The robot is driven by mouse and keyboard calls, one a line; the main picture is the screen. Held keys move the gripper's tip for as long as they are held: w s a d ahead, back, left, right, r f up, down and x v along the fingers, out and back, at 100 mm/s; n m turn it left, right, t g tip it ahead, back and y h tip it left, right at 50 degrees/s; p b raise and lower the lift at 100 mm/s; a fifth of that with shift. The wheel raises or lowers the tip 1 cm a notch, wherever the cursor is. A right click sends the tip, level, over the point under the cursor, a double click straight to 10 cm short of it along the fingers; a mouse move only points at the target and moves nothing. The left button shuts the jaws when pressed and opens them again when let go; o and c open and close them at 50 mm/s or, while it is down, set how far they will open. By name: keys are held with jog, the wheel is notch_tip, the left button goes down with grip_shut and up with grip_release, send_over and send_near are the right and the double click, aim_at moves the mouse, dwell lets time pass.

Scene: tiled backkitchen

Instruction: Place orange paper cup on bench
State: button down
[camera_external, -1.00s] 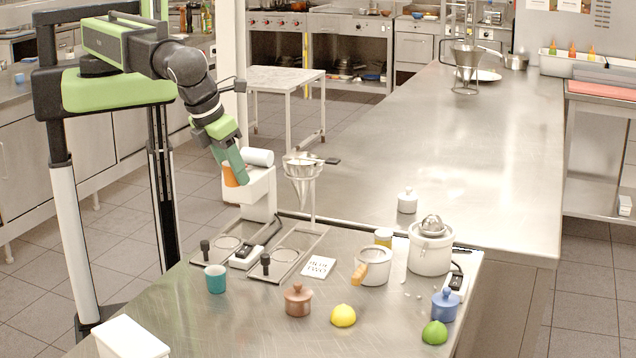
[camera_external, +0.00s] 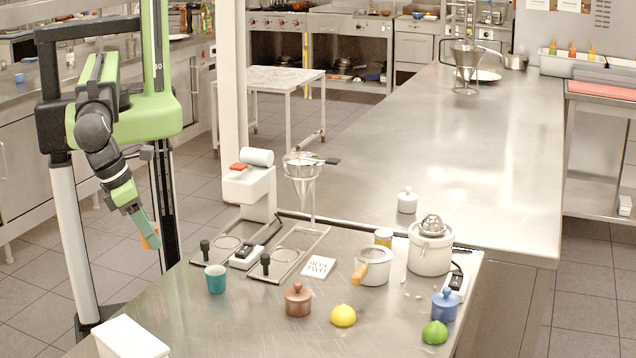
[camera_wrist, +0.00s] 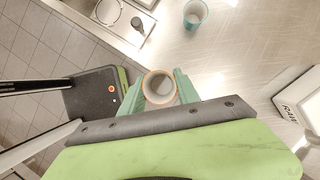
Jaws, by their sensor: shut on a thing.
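The orange paper cup (camera_external: 154,239) is mostly hidden behind my gripper (camera_external: 146,238) in the external view. My gripper is shut on it, in the air by the left edge of the steel bench (camera_external: 240,318). In the wrist view the cup (camera_wrist: 148,82) shows its round rim from above, between the two green fingers of my gripper (camera_wrist: 159,86). The bench surface (camera_wrist: 240,45) is seen below, ahead and to the right of the cup.
A white box (camera_external: 128,338) is at the front left. A brown lidded pot (camera_external: 298,300), lemon (camera_external: 343,316) and lime (camera_external: 434,332) stand further right. Bare steel lies between box and teal cup.

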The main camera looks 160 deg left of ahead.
jog(key=b, duration=0.2)
send_over(189, 279)
jog(key=d, duration=0.2)
notch_tip(189, 279, down, 4)
jog(key=shift+s+r, duration=0.15)
jog(key=shift+r, duration=0.05)
jog(key=shift+a, duration=0.3)
notch_tip(189, 279, down, 4)
jog(key=b, duration=0.4)
jog(key=shift+f+b, duration=0.2)
jog(key=shift+b, duration=0.1)
jog(key=shift+r, duration=0.25)
jog(key=shift+f, duration=0.15)
jog(key=c, duration=0.9)
grip_release()
